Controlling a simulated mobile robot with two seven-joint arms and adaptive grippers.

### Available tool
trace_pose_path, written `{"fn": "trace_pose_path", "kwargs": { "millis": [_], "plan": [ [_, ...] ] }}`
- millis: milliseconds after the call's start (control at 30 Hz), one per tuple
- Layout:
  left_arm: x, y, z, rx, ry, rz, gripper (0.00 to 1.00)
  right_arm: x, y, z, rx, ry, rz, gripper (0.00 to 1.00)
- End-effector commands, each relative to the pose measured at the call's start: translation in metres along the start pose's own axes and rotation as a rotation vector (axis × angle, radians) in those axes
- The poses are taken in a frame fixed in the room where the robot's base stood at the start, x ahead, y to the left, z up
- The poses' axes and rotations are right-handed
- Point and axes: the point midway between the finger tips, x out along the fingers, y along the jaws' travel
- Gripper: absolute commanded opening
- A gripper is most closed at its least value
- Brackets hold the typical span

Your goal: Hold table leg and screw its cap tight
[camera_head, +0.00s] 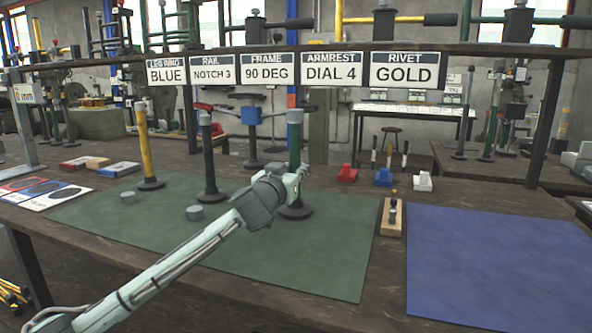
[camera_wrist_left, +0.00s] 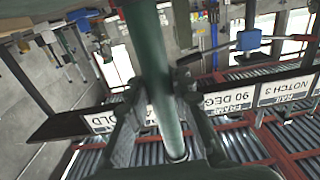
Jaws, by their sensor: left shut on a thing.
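A green table leg (camera_head: 294,148) stands upright on a round dark foot on the green mat (camera_head: 335,265), with a grey cap (camera_head: 295,116) on its top end. My left gripper (camera_head: 298,172) is at the lower-middle part of this leg, below the cap, and is shut on it. The left wrist view shows the green leg (camera_wrist_left: 150,60) running between the two fingers (camera_wrist_left: 158,98). A yellow leg (camera_head: 146,150) and a black leg (camera_head: 209,160) stand to the left. Two loose grey caps (camera_head: 128,197) (camera_head: 194,212) lie on the mat. My right gripper is out of view.
A blue mat (camera_head: 500,260) lies clear at the right. A wooden block (camera_head: 392,217) with small parts stands between the mats. Red, blue and white holders (camera_head: 383,177) stand behind. Hanging signs (camera_head: 332,71) line the overhead shelf edge. Cards (camera_head: 40,190) lie at the left.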

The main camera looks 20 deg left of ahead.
Motion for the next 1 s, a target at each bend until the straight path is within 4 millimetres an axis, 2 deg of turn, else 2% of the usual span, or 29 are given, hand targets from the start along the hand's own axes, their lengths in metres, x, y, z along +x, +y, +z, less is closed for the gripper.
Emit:
{"fn": "trace_pose_path", "kwargs": {
  "millis": [233,267,400,467,833,1000],
  "plan": [
    [0.0,0.0,0.002,-0.001,0.003,0.001,0.0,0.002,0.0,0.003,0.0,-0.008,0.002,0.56],
    [0.0,0.0,0.003,-0.001,0.0,0.001,0.2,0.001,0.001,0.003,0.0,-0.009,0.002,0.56],
    [0.0,0.0,0.002,-0.001,0.0,0.001,0.37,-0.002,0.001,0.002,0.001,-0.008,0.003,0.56],
    [0.0,0.0,0.002,-0.001,0.0,0.0,0.42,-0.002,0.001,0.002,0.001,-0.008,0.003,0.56],
    [-0.002,0.0,-0.002,0.001,0.0,0.0,0.42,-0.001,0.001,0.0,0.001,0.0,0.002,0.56],
    [-0.03,0.001,0.001,0.0,0.0,0.002,0.42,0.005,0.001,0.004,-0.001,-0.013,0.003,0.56]
  ]
}}
